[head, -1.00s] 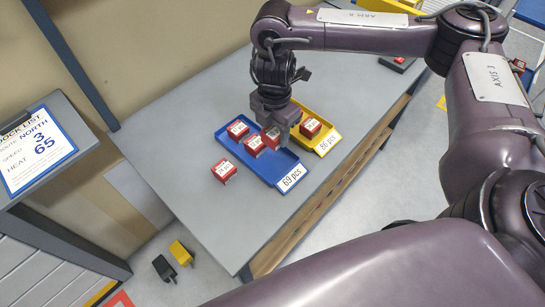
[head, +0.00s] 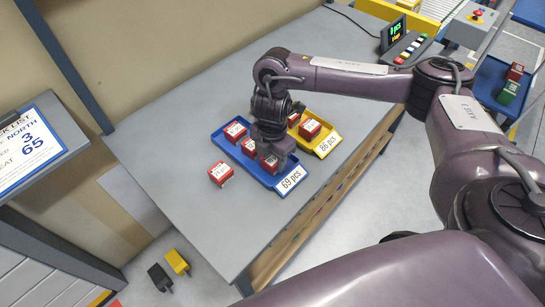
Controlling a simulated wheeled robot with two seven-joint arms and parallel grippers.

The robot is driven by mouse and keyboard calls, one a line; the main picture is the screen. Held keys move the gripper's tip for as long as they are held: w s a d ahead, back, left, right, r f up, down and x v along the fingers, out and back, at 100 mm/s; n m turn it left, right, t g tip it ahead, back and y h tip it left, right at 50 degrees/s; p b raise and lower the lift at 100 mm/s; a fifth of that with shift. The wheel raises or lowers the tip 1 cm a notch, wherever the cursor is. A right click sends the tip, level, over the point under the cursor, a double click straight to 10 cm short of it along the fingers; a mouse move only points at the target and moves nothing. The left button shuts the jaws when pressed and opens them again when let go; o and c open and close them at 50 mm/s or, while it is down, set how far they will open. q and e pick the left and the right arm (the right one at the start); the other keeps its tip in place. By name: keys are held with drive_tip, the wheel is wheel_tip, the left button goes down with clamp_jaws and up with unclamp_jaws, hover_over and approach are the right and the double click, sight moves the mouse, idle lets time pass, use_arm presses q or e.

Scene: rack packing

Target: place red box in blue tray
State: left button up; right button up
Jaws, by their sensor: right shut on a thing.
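The blue tray (head: 284,188), labelled "69 pcs", lies on the grey table. Two red boxes with white labels, one at the back (head: 235,131) and one nearer the middle (head: 249,146), sit in it. My right gripper (head: 271,154) points down over the tray's front half, shut on another red box (head: 267,163). That box is low in the tray; I cannot tell whether it touches the floor. One more red box (head: 220,173) lies on the table just left of the tray. My left gripper is not in view.
A yellow tray (head: 325,148), labelled "86 pcs", stands right beside the blue tray, with red boxes (head: 309,129) in it. A control panel (head: 405,47) with a display is at the table's far right. The table (head: 190,125) is clear to the left.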

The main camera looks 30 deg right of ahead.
sight(272, 157)
drive_tip(key=shift+f, duration=0.2)
drive_tip(key=o, duration=0.7)
drive_tip(key=shift+r+p, duration=1.85)
drive_tip(key=shift+r, duration=4.35)
